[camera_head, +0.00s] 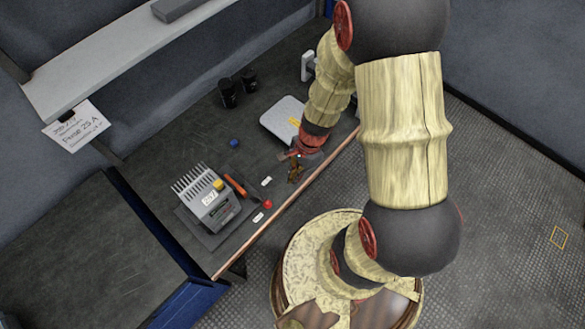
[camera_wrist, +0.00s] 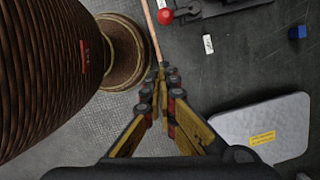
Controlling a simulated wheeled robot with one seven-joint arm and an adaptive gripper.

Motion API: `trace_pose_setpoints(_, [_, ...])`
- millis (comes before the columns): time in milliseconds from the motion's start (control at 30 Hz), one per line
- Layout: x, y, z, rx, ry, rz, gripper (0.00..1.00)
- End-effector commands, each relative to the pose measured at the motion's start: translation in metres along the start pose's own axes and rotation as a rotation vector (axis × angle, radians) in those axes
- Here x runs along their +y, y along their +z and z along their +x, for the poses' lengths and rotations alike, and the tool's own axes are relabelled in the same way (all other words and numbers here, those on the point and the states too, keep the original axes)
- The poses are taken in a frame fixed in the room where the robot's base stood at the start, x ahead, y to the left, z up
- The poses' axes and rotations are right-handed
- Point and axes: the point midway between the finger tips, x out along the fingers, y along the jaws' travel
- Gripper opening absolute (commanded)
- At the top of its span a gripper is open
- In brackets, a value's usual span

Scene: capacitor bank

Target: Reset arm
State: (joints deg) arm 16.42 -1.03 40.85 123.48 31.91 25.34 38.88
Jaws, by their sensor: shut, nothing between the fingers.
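My arm bends over from the right and reaches down toward the front edge of the dark bench in the head view. My gripper (camera_head: 295,171) hangs near that copper-coloured edge, between the grey plate and the capacitor device. In the wrist view my gripper (camera_wrist: 164,76) shows its two yellow-brown fingers closed together at the tips, with nothing between them. The fingertips appear over the bench's edge strip. I cannot tell their height above it.
A grey plate (camera_head: 281,112), blue cube (camera_head: 234,143) and two dark cups (camera_head: 228,93) lie farther back. The bench's (camera_head: 165,140) middle-left is bare.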

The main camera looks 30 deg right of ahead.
Motion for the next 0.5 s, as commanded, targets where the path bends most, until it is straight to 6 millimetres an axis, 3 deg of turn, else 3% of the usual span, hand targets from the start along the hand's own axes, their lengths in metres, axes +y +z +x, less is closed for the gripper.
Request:
trace_pose_setpoints(367, [0.001,0.001,0.0,-0.004,0.003,-0.029,0.0])
trace_pose_setpoints(500, [0.019,0.011,0.001,-0.043,0.056,-0.173,0.0])
